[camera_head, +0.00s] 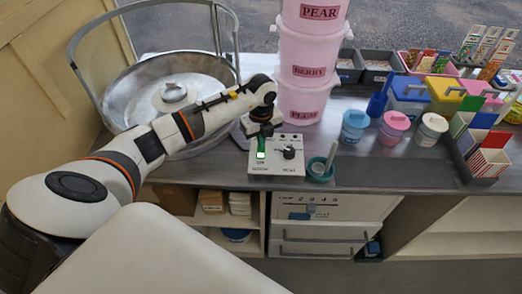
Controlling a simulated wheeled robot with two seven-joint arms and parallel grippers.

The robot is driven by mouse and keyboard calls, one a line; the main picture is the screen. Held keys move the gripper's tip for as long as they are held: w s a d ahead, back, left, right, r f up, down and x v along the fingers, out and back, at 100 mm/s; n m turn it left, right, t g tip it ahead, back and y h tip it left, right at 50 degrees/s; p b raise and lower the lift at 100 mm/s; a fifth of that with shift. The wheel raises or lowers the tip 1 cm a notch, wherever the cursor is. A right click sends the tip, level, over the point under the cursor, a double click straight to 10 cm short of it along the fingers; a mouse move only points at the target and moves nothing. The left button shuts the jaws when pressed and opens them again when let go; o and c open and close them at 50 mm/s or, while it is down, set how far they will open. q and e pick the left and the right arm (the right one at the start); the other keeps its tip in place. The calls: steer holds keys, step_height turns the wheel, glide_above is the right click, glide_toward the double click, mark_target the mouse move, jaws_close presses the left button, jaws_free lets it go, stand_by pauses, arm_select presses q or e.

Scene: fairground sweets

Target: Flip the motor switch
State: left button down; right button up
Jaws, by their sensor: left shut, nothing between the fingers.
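A pale control box (278,171) stands at the front of the counter, left of centre. On its left side is a switch (261,155) that shows bright green. A black knob (289,152) sits to its right. My left gripper (262,136) points down just above and behind the green switch. Its fingers are shut and empty. I cannot tell whether the fingertips touch the switch. The small lettering on the box is too blurred to read surely. My right gripper is not in view.
A large metal bowl (118,93) with a raised hoop stands to the left. Pink stacked tubs (307,50) rise behind the box. A teal ring-shaped holder (318,170) is close to the box's right. Several lidded jars (393,125) stand farther right. A dark mat (395,173) lies bare in front.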

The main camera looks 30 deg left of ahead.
arm_select(q)
steer(key=shift+f+b, duration=0.3)
steer(key=shift+f, duration=0.15)
steer(key=shift+r+p, duration=2.7)
steer(key=shift+r, duration=0.9)
steer(key=shift+f, duration=0.15)
